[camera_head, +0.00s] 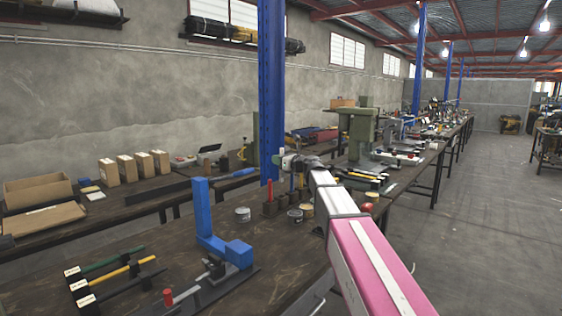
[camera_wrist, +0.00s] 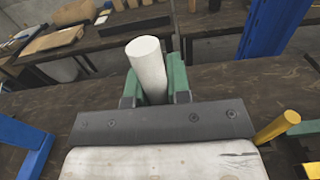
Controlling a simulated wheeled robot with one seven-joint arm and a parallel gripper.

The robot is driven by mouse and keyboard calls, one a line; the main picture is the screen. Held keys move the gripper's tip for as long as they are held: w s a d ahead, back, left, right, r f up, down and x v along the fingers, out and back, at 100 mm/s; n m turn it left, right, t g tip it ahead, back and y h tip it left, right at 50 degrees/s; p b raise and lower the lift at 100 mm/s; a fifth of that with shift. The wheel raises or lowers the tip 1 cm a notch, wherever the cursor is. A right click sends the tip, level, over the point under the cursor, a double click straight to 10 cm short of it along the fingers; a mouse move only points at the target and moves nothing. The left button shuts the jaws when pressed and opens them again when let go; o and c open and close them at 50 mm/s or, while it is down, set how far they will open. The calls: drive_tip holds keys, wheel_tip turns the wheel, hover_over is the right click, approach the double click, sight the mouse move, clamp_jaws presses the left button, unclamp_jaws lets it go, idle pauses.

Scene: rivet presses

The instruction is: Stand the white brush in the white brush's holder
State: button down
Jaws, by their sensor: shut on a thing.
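My gripper (camera_wrist: 156,84) has green fingers shut on the white brush (camera_wrist: 147,62), seen as a plain white cylinder in the wrist view. The cylinder's round end points toward the camera, and its far end is hidden. In the head view my gripper (camera_head: 283,160) is at the end of my outstretched arm, above the far part of the near bench; the brush cannot be made out clearly there. Below it, small dark holders (camera_head: 271,207) stand on the bench, one with a red upright handle. I cannot tell which holder belongs to the white brush.
A blue post (camera_head: 271,90) rises behind my gripper. A yellow handle (camera_wrist: 278,126) is at right in the wrist view.

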sight(282, 179)
drive_tip(key=shift+f, duration=4.25)
drive_tip(key=shift+f, duration=1.7)
drive_tip(key=c, duration=1)
unclamp_jaws()
